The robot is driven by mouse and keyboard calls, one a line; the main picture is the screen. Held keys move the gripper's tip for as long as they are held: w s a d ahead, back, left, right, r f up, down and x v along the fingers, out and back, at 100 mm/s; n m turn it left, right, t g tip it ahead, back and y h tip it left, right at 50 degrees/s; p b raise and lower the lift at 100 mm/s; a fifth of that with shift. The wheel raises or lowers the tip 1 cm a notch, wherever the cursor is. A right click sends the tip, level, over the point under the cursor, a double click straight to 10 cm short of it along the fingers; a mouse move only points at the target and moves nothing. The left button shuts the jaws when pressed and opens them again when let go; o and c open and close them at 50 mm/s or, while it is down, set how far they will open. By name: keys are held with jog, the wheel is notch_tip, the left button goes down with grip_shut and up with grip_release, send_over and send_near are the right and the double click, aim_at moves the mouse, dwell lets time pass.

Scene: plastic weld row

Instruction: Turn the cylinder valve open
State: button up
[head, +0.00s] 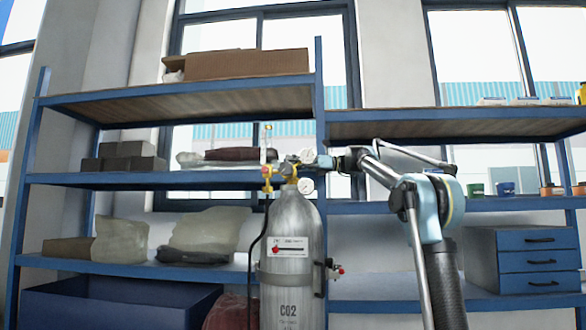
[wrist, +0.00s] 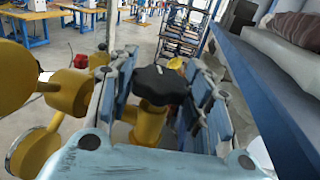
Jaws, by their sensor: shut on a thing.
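A grey CO2 cylinder (head: 292,225) stands upright in front of the shelving in the head view. Its brass valve and regulator (head: 288,172) are at the top, with round gauges beside them. My gripper (head: 304,161) reaches in from the right at the height of the valve top. In the wrist view, the black valve handwheel (wrist: 158,84) sits on a brass stem between the two fingers of my gripper (wrist: 165,78). The gripper is shut on the handwheel. The contact on the far side of the wheel is hidden.
Blue shelving (head: 150,179) stands behind the cylinder, with boxes and bags on it. A black hose (head: 256,245) hangs left of the cylinder. A blue drawer unit (head: 538,261) is at the right. The wrist view shows brass regulator parts (wrist: 70,92) close to the left finger.

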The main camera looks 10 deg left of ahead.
jog(key=shift+w+n+g+h, duration=0.1)
jog(key=shift+n+g+h, duration=0.2)
jog(key=shift+n+g, duration=0.35)
jog(key=o, duration=1.1)
jog(key=shift+w, duration=0.1)
jog(key=v, duration=1.2)
jog(key=shift+f, duration=0.2)
